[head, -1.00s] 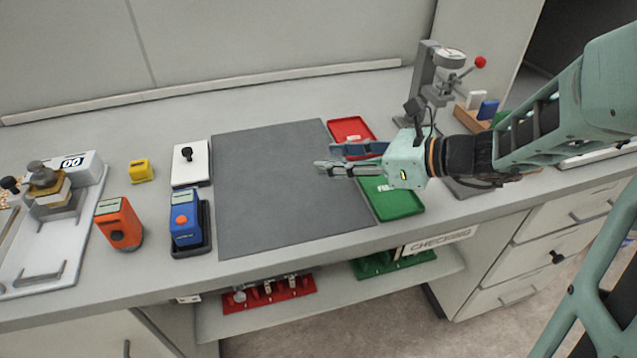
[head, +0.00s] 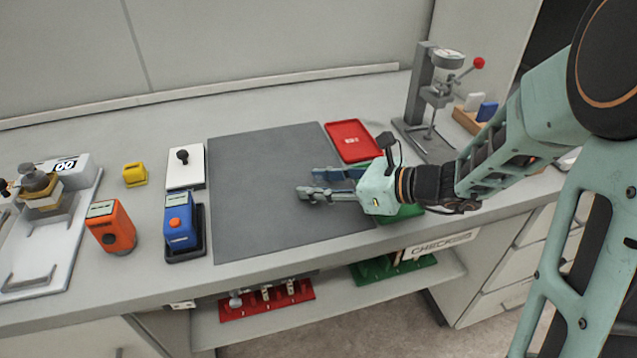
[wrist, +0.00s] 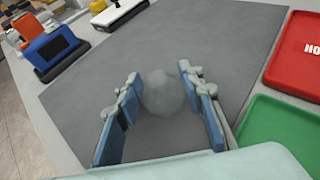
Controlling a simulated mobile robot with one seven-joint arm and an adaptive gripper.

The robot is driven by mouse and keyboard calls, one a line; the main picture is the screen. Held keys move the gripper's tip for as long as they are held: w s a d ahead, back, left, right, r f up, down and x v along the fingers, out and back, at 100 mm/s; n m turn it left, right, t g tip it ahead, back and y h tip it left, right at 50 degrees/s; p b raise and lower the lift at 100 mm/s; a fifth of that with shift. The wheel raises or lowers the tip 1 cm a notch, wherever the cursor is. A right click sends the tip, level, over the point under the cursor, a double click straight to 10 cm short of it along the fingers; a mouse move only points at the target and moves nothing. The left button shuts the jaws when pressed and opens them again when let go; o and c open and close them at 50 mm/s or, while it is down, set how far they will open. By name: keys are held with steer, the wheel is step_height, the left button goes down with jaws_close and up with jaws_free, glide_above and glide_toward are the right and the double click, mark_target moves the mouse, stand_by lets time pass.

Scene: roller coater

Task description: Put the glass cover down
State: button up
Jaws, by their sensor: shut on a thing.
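The glass cover (wrist: 163,93) shows in the wrist view as a pale, see-through round shape between my fingers. In the head view I cannot make it out. My gripper (head: 312,184) is over the right part of the grey mat (head: 262,212), with its fingers pointing left. In the wrist view both blue-padded fingers (wrist: 160,82) stand on either side of the glass cover, shut on it. I cannot tell whether the cover touches the mat.
A red tray (head: 352,141) and a green tray (head: 408,213), partly hidden by my gripper, lie right of the mat. A dial-gauge stand (head: 420,95) stands behind. A blue device (head: 180,225) and a white block (head: 186,172) stand left. Most of the mat is clear.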

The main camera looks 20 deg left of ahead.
steer(key=o, duration=1.1)
steer(key=shift+r, duration=0.1)
steer(key=p+v, duration=0.2)
steer(key=v, duration=1)
